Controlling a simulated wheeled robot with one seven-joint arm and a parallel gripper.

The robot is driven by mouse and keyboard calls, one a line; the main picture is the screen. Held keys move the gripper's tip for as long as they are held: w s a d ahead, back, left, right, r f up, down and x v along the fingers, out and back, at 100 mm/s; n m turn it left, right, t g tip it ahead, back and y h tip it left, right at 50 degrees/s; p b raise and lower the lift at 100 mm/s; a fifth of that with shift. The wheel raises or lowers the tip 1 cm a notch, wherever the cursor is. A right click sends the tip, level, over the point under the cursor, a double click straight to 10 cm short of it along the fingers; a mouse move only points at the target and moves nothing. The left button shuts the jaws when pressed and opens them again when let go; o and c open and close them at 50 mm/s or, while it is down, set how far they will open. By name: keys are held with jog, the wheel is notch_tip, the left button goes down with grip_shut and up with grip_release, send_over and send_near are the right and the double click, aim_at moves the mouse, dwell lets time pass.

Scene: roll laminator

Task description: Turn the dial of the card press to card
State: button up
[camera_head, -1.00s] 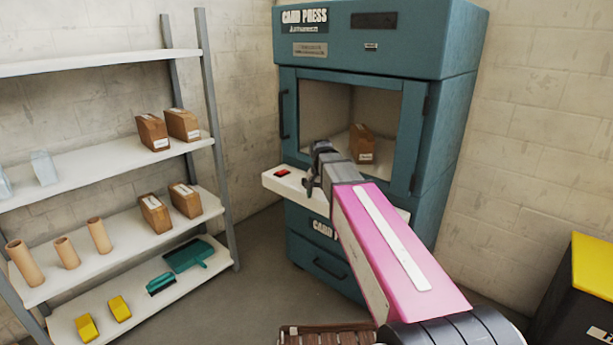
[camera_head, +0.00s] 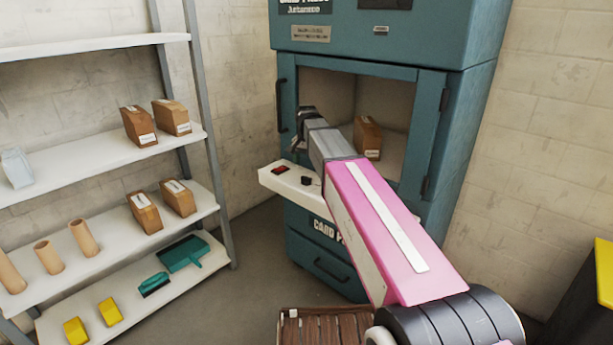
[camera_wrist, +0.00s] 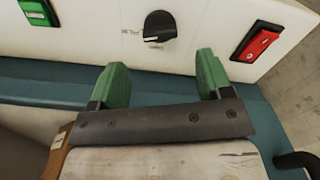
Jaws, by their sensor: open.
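The card press (camera_head: 385,45) is a tall teal cabinet with a windowed front and a white control ledge (camera_head: 283,181). In the wrist view its dial (camera_wrist: 160,27) is a black round knob with a pale pointer mark. Small lettering beside and below it is too blurred to read. The dial also shows as a small dark knob in the head view (camera_head: 306,181). My gripper (camera_wrist: 155,75) has two green fingers, open and empty. In the wrist view the dial lies beyond the fingertips, between their lines, untouched. In the head view my gripper (camera_head: 302,125) is above the ledge.
A red switch (camera_wrist: 258,42) and a green switch (camera_wrist: 38,12) flank the dial. A brown box (camera_head: 367,138) stands inside the press. Shelves (camera_head: 110,158) with boxes and tubes stand at left. A slatted wooden crate (camera_head: 325,328) is in front.

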aim_at(306, 177)
jog(key=shift+f, duration=3.15)
jog(key=c, duration=0.9)
